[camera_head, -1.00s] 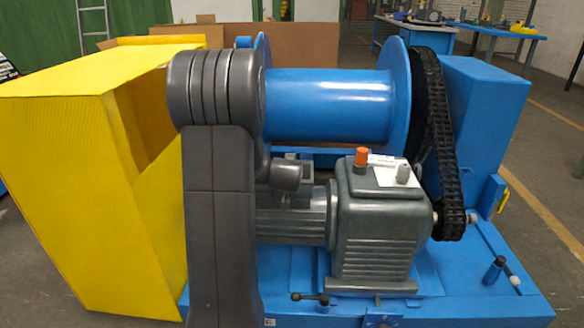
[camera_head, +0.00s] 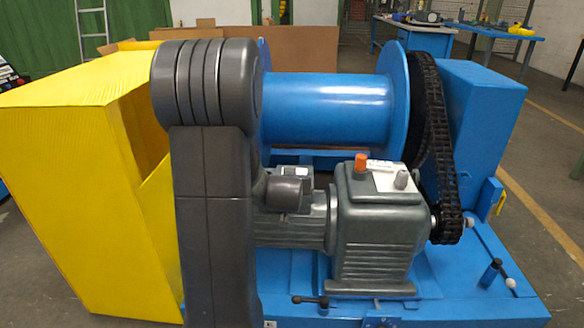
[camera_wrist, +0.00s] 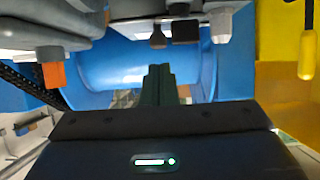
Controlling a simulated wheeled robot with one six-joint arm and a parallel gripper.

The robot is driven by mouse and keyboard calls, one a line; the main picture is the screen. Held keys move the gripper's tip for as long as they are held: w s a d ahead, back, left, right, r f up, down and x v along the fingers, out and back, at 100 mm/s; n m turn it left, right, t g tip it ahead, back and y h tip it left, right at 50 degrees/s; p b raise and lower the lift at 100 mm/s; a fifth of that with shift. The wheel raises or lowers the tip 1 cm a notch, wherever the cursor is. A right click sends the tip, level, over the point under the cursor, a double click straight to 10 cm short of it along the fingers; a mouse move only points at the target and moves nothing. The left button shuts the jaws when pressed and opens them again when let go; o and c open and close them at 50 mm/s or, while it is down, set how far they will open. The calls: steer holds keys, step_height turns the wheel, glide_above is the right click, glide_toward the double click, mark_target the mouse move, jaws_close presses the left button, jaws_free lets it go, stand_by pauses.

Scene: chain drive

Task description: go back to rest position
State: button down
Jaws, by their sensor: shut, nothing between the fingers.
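My gripper (camera_wrist: 158,84) shows in the wrist view as two dark fingers side by side, closed together with nothing between them. The fingers point towards the blue drum (camera_wrist: 110,58), apart from it as far as I can tell. In the head view my grey arm stands in front of the left end of the drum (camera_head: 325,108), and my gripper is hidden. The black chain (camera_head: 440,160) runs from the drum's right side down to the small sprocket by the grey gearbox (camera_head: 378,230). The chain also shows at the left of the wrist view (camera_wrist: 32,84).
A yellow guard box (camera_head: 80,180) stands close left of my arm. An orange cap (camera_head: 361,161) tops the gearbox; it also shows in the wrist view (camera_wrist: 53,75). A lever (camera_head: 311,301) and a black-handled tool (camera_head: 490,273) sit on the blue base (camera_head: 450,305). Workbenches stand far behind.

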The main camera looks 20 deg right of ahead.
steer(key=s, duration=0.1)
steer(key=s+a+f, duration=0.1)
steer(key=shift+s+a, duration=0.2)
steer(key=shift+s, duration=0.2)
steer(key=w+d, duration=0.1)
steer(key=w, duration=0.2)
steer(key=w+d+b, duration=0.1)
steer(key=w, duration=0.1)
steer(key=w+d+b, duration=0.1)
steer(key=w+d, duration=0.1)
steer(key=w, duration=0.1)
steer(key=shift+w+r, duration=0.2)
steer(key=shift+w, duration=0.1)
steer(key=shift+f+b, duration=0.5)
steer(key=shift+f, duration=0.1)
